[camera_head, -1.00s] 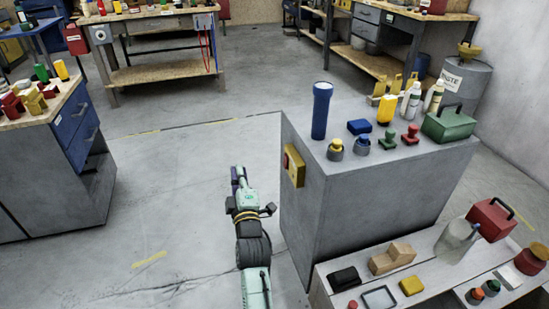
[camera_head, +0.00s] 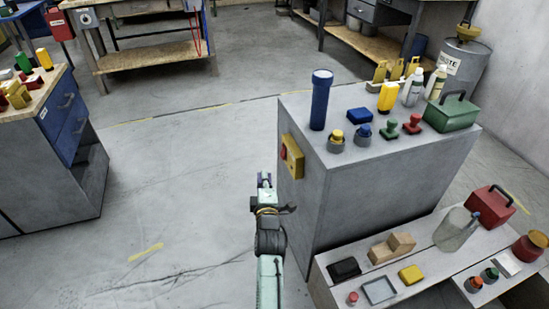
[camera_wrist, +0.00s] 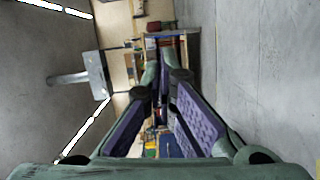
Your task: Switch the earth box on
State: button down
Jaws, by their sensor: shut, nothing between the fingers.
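A yellow box with a red knob (camera_head: 292,157), which I take to be the earth box, is fixed to the left side of the grey cabinet (camera_head: 400,195). The knob faces left, and its exact setting is too small to tell. My gripper (camera_head: 264,180) is in front of the cabinet, left of the box and a little below it in the picture, apart from it. In the wrist view my gripper's purple-padded fingers (camera_wrist: 166,75) are shut with nothing between them. The box does not show in the wrist view.
A blue cylinder (camera_head: 319,100), bottles and stamps stand on the cabinet top. A low bench (camera_head: 430,272) with small objects is at the lower right. A blue-drawer workbench (camera_head: 72,118) stands at the left. The floor between is clear.

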aim_at(283, 152)
jog(key=w+d+b, duration=0.2)
jog(key=w+d, duration=0.1)
jog(key=w, duration=0.6)
jog(key=shift+f, duration=0.35)
jog(key=shift+d, duration=0.1)
jog(key=shift+b, duration=0.3)
jog(key=n+b, duration=0.1)
jog(key=b, duration=0.2)
jog(key=shift+w+d+f, duration=0.1)
jog(key=shift+d, duration=0.25)
